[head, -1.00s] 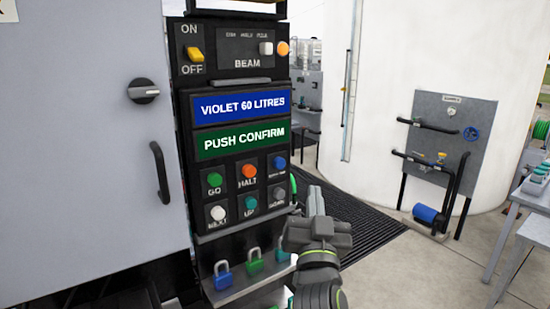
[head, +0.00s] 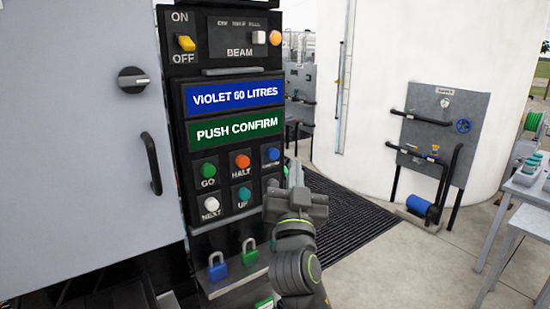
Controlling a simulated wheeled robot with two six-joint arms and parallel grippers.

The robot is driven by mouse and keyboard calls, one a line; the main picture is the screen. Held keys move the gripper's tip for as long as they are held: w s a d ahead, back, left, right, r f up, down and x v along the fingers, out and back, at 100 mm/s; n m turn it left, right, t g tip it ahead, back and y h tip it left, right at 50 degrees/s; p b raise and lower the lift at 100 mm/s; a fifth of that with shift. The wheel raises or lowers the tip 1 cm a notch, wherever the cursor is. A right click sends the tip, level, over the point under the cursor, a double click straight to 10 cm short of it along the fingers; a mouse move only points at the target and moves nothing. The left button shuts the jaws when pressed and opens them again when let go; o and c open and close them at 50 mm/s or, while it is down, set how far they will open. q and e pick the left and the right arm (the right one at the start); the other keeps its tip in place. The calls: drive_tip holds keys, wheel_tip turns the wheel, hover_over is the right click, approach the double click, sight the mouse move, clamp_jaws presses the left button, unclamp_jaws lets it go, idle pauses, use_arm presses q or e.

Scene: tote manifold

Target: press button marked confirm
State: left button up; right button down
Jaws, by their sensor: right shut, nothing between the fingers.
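The black control panel (head: 205,240) has a green sign (head: 237,129) reading "PUSH CONFIRM". Below it are a green GO button (head: 208,170), an orange HALT button (head: 242,161), a blue button (head: 272,154), a white NEXT button (head: 211,202) and a teal UP button (head: 243,193). The blue button's label is too small to read. A grey button (head: 272,183) below it is partly hidden by my right gripper. My right gripper (head: 296,166) is shut and empty, just right of the blue and grey buttons. Contact cannot be told. My left gripper is out of view.
A blue sign (head: 235,95) reads "VIOLET 60 LITRES". A yellow ON/OFF switch (head: 186,43) is above. Blue (head: 217,266) and green (head: 249,252) padlocks hang below the buttons. A grey door with a handle (head: 151,163) is at left.

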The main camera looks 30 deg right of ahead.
sight(279, 151)
drive_tip(key=shift+w+a+b, duration=0.15)
drive_tip(key=shift+w+b, duration=0.45)
drive_tip(key=shift+w, duration=1.35)
idle(0.5)
drive_tip(key=shift+w+b, duration=0.35)
drive_tip(key=shift+w, duration=0.05)
drive_tip(key=shift+w+a+b, duration=0.1)
drive_tip(key=shift+w+b, duration=0.25)
drive_tip(key=shift+w, duration=0.25)
idle(0.7)
drive_tip(key=shift+s, duration=1.05)
drive_tip(key=shift+s, duration=0.1)
